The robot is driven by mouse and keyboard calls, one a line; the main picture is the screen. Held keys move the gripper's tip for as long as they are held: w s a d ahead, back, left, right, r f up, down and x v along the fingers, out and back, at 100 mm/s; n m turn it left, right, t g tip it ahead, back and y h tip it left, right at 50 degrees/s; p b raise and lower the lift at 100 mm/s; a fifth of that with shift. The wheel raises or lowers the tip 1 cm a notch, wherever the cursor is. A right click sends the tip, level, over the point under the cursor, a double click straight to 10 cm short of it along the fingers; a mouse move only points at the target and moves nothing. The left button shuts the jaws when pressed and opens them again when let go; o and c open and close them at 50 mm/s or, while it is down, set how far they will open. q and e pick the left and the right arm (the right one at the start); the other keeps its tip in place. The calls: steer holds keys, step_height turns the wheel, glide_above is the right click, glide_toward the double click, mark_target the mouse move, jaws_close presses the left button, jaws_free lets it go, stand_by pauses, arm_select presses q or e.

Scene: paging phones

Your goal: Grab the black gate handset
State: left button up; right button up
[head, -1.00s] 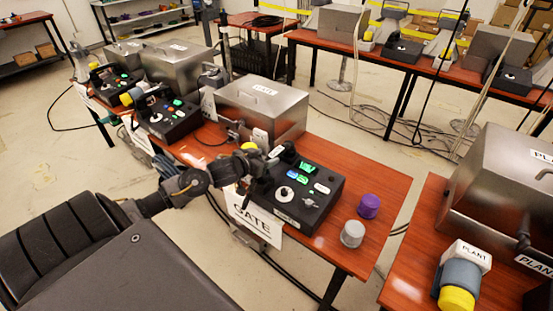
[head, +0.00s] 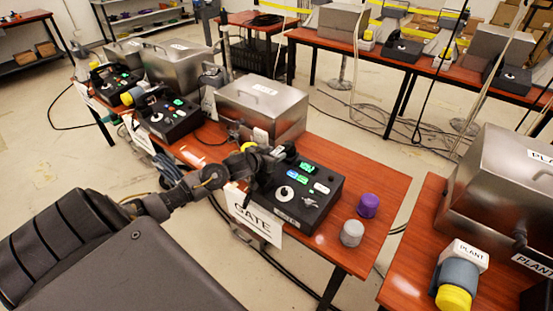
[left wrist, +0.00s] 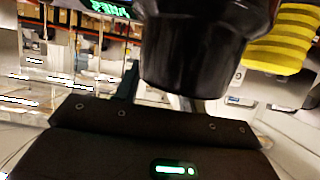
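The gate station's black console (head: 298,197), with lit green, blue and white keys, stands on the reddish wooden table behind a white GATE sign (head: 254,214). My left gripper (head: 264,160) is at the console's left back end, in front of the metal box. The black handset is mostly hidden behind the gripper in the head view. In the left wrist view a large black rounded part (left wrist: 195,48), probably the handset, is close in front of the gripper. A yellow ribbed part (left wrist: 285,45) is beside it. The fingertips cannot be made out. My right gripper is not in view.
A purple knob (head: 368,205) and a grey knob (head: 352,233) stand right of the console. A metal box (head: 262,108) stands behind it. More consoles line the left. The PLANT table, with a yellow-capped grey handset (head: 457,284), is at right.

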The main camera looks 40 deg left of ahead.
arm_select(q)
steer(key=c, duration=0.7)
steer(key=shift+c, duration=0.3)
steer(key=shift+r, duration=0.2)
steer(key=shift+r, duration=0.25)
step_height(320, 180, up, 2)
steer(key=shift+r, duration=0.2)
steer(key=s+d+r, duration=0.9)
steer(key=d, duration=0.1)
steer(key=shift+s+d+r+p, duration=0.2)
steer(key=shift+s+r+p, duration=0.05)
steer(key=shift+r+p, duration=0.15)
